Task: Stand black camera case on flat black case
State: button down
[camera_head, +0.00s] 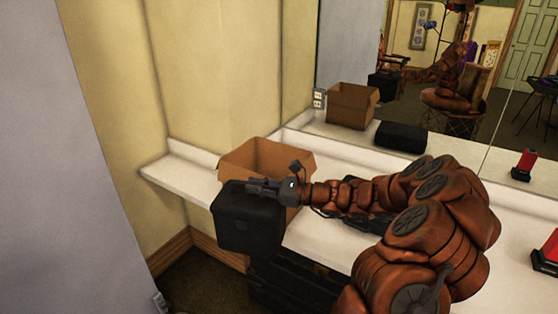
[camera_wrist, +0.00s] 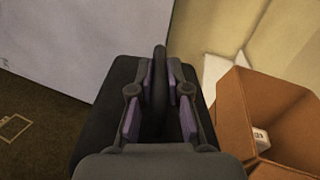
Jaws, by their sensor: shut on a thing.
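The black camera case (camera_head: 245,226) hangs upright from my gripper (camera_head: 264,187), at the front edge of the white counter and in front of the cardboard box. In the wrist view, my gripper (camera_wrist: 160,88) is shut on its handle (camera_wrist: 160,62), with the dark case body (camera_wrist: 108,98) below. The flat black case (camera_head: 366,223) lies on the counter to the right, mostly hidden behind my arm. The camera case is apart from it, to its left. The mirror shows a reflection of the flat case lying by itself.
An open cardboard box (camera_head: 290,158) stands on the counter (camera_head: 185,178) just behind the held case; it also shows in the wrist view (camera_wrist: 272,105). A dark unit (camera_head: 290,284) is under the counter. A red and black object (camera_head: 547,252) stands at the right. A mirror backs the counter.

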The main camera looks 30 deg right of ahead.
aim_at(228, 218)
jog(key=shift+n+g+y, duration=0.7)
jog(key=shift+g, duration=0.1)
jog(key=a+f, duration=0.2)
jog(key=f, duration=0.1)
jog(key=w+a+f, duration=0.1)
jog(key=a+f, duration=0.2)
jog(key=w+a+f, duration=0.1)
jog(key=a+f, duration=0.2)
jog(key=f, duration=0.1)
jog(key=shift+w+a, duration=0.1)
jog(key=shift+a, duration=0.15)
jog(key=shift+r, duration=0.1)
